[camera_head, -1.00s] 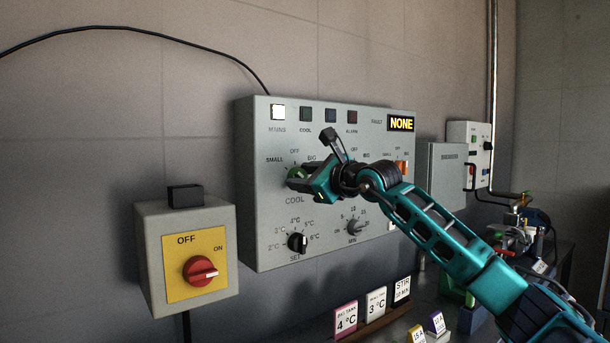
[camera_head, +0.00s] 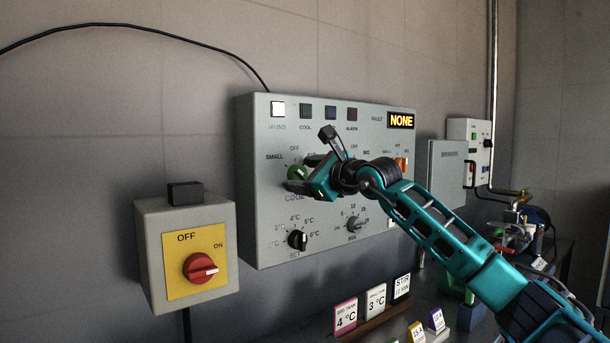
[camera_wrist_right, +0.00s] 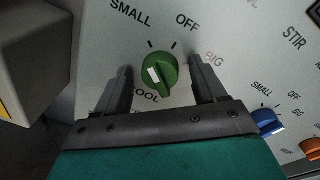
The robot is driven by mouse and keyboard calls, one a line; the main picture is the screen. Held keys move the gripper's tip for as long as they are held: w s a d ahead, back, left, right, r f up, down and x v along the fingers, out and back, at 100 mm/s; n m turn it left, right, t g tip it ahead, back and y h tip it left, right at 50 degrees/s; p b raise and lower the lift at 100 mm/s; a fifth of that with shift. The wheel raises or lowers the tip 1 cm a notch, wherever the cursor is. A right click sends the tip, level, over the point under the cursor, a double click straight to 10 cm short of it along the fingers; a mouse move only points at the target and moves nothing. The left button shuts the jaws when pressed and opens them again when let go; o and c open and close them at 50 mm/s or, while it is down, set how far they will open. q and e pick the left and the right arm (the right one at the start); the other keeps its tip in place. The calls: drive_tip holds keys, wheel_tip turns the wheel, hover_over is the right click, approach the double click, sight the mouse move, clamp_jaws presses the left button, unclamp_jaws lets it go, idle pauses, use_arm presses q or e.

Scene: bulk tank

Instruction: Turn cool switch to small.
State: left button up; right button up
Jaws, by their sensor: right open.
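The cool switch is a green knob (camera_head: 297,173) on the left part of the grey control panel (camera_head: 262,230). Its labels are SMALL at left, OFF above and BIG at right. In the right wrist view the green knob (camera_wrist_right: 160,73) has a white mark on its face; I cannot tell for certain which label it points to. My right gripper (camera_head: 304,174) is at the switch, open. In the wrist view its two dark fingers (camera_wrist_right: 161,66) stand on either side of the knob, with gaps between. The gripper partly covers the COOL label. My left gripper is not in view.
A blue knob (camera_wrist_right: 267,121) and an orange knob (camera_head: 401,164) lie to the right on the panel. Below are a black SET knob (camera_head: 298,240) and a grey MIN knob (camera_head: 355,225). A box with a red switch (camera_head: 200,268) is at left. The fault display (camera_head: 401,121) reads NONE.

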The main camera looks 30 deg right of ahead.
drive_tip(key=shift+s, duration=0.1)
drive_tip(key=s+d+b, duration=0.1)
drive_tip(key=s+b, duration=0.2)
drive_tip(key=s, duration=0.9)
drive_tip(key=shift+s+d+r, duration=0.3)
drive_tip(key=shift+s+r, duration=0.05)
